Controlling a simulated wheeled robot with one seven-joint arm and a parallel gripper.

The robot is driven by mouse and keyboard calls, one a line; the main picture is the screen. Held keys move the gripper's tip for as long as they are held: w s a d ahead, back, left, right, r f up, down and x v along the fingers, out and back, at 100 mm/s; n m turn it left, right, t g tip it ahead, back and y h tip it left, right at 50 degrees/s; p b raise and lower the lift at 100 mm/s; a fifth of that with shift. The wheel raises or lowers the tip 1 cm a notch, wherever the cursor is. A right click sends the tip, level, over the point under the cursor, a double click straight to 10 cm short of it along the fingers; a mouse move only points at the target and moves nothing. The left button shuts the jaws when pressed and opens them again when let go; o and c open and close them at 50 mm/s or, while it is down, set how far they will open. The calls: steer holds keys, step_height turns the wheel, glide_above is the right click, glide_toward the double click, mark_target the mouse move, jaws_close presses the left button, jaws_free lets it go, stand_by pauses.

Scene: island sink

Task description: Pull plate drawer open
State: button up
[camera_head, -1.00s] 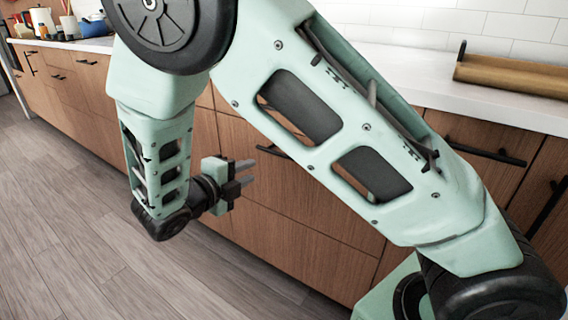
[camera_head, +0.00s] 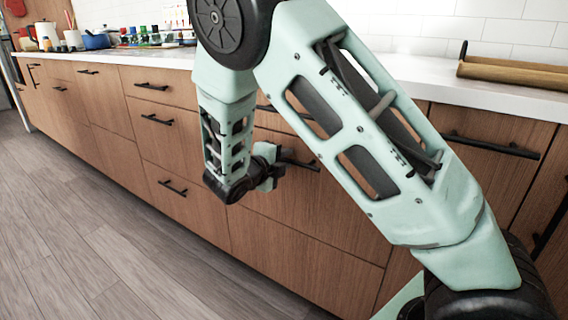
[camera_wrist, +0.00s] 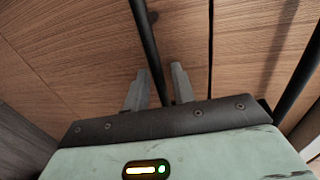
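The drawer front (camera_head: 290,195) is brown wood with a black bar handle (camera_head: 300,163), in the middle row of the cabinet in the head view. It looks flush with its neighbours. I cannot tell which drawer is the plate drawer. My gripper (camera_head: 276,171) is at the left end of this handle, partly hidden by my forearm. In the wrist view, a black handle bar (camera_wrist: 147,40) runs down between the two grey fingers of my gripper (camera_wrist: 160,86). One finger is on each side of the bar, with visible gaps, so the gripper looks open around it.
More drawers with black handles stand to the left, such as one handle (camera_head: 173,187). Another handle (camera_head: 490,146) is at the right. The white counter (camera_head: 485,98) carries a brown tray (camera_head: 515,72) and a blue pot (camera_head: 96,41). The wooden floor (camera_head: 90,235) in front is clear.

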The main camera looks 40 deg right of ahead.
steer(key=shift+c, duration=0.3)
jaws_close()
